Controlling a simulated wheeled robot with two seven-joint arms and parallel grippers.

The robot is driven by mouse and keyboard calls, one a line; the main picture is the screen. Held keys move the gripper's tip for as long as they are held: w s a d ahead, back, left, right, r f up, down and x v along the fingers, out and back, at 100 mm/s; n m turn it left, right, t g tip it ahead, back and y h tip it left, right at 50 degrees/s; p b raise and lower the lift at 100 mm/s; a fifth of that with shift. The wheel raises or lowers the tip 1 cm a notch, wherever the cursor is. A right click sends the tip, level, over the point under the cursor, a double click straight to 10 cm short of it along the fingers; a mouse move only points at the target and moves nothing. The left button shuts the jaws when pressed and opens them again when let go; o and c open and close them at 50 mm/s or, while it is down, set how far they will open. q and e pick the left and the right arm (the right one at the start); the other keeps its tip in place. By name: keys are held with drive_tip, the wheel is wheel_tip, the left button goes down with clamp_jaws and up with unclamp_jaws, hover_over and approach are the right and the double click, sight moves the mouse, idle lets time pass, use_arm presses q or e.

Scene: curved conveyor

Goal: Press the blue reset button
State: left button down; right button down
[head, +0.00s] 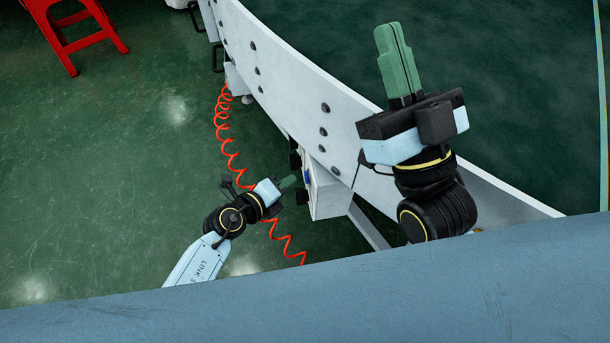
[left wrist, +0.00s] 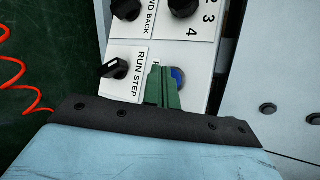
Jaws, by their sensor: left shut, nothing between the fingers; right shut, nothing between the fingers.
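The blue reset button (left wrist: 178,77) is on a white control panel in the left wrist view, partly hidden behind my left fingertips. In the head view the panel is a white box (head: 328,194) on the conveyor's side, seen nearly edge-on. My left gripper (head: 288,183) has green fingers shut and empty, pointing at the box face. In the left wrist view its fingertips (left wrist: 162,70) overlap the button's left side; I cannot tell whether they touch it. My right gripper (head: 388,30) is shut and empty, pointing up over the conveyor.
Black knobs sit near the button: a RUN/STEP knob (left wrist: 115,68) and another (left wrist: 126,8) above it. A coiled red cable (head: 232,150) hangs beside the box. The white conveyor wall (head: 290,85) curves past. A red stool (head: 75,30) stands far left on open green floor.

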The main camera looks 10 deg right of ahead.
use_arm(q)
drive_tip(key=shift+a, duration=2.2)
